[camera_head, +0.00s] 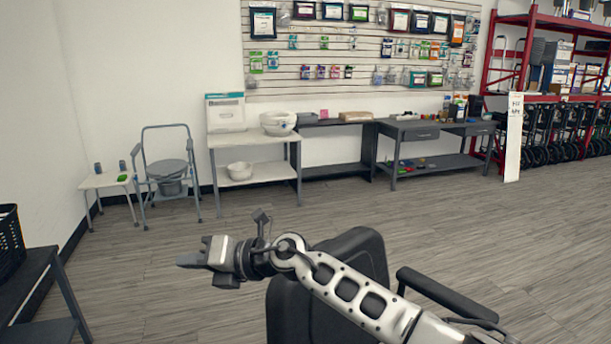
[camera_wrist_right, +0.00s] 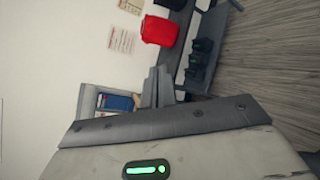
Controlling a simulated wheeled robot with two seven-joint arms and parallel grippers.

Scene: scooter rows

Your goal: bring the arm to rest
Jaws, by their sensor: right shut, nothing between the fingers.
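My right arm reaches in from the lower right in the head view, bent across the front of a black seat. Its gripper (camera_head: 190,262) points to the left, held in the air over the floor. The fingers are together with nothing between them. In the right wrist view the shut gripper (camera_wrist_right: 158,75) shows in front of a wall and a grey shelf. My left gripper is in neither view.
A black chair (camera_head: 350,255) with an armrest stands close behind and beside my right arm. A dark table (camera_head: 35,275) with a black basket (camera_head: 10,240) is at the left edge. Benches (camera_head: 255,140) and a commode chair (camera_head: 168,165) line the wall. The middle floor is clear.

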